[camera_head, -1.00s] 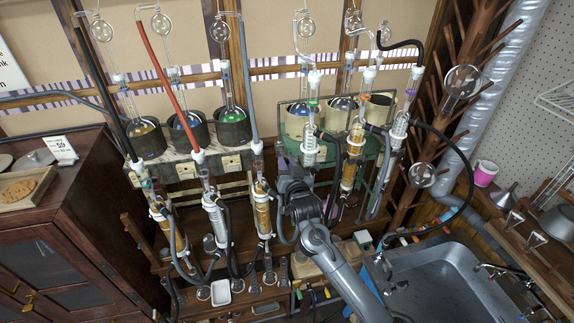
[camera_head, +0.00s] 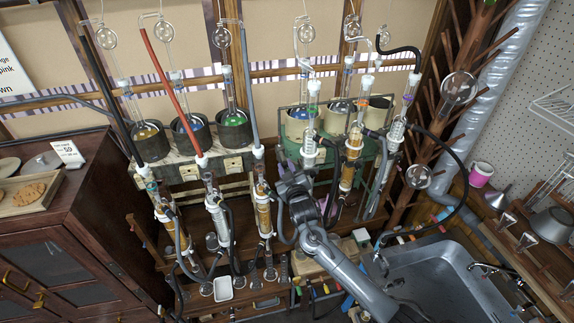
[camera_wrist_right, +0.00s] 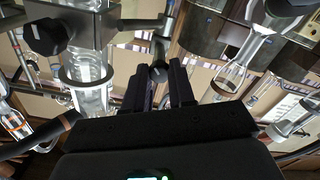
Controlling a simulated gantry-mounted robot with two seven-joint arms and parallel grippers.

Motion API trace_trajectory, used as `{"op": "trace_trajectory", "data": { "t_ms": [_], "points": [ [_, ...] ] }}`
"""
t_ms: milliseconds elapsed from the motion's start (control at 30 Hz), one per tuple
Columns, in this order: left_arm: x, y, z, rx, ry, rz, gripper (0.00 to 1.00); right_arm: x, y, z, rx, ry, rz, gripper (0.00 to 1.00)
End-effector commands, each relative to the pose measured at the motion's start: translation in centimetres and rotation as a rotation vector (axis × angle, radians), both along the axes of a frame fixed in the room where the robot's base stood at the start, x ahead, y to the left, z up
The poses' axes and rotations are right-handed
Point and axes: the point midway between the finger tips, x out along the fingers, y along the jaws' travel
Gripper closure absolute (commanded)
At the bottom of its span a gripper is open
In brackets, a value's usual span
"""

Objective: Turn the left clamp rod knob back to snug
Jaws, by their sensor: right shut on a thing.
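My right gripper (camera_head: 284,168) reaches up to the middle of the rig in the head view, beside a condenser with amber liquid (camera_head: 262,208). In the right wrist view my two dark fingers (camera_wrist_right: 157,68) stand on either side of a small dark round knob (camera_wrist_right: 159,75) at the end of a rod. The gripper is shut on this knob. Another black knob (camera_wrist_right: 46,36) sits on a clamp at the upper left of the wrist view, apart from my fingers, beside a glass condenser (camera_wrist_right: 90,72). My left gripper is not in view.
Several flasks in heating pots (camera_head: 235,128) stand behind, with hoses and tubing around the arm. A sink (camera_head: 430,275) lies at the lower right, a wooden cabinet (camera_head: 75,220) at the left. A white dish (camera_head: 223,288) is on the lower shelf.

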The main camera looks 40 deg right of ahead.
Motion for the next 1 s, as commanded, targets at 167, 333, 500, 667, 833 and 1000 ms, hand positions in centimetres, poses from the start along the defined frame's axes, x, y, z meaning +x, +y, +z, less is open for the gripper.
{"op": "trace_trajectory", "data": {
  "t_ms": [167,333,500,667,833,1000],
  "points": [
    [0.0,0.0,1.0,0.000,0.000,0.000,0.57,0.0,0.0,0.3,-0.128,0.054,0.000,1.00],
    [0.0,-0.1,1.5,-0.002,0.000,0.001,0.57,0.0,0.0,0.2,-0.222,0.096,0.001,1.00],
    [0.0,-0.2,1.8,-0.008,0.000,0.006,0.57,0.0,0.1,0.2,-0.281,0.121,0.000,1.00],
    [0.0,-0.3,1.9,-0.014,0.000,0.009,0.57,0.1,0.1,0.2,-0.309,0.134,0.000,1.00],
    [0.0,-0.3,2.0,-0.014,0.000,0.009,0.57,0.1,0.1,0.2,-0.319,0.138,0.000,1.00],
    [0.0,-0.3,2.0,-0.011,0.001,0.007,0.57,0.1,0.1,0.2,-0.319,0.138,0.000,1.00]
  ]
}}
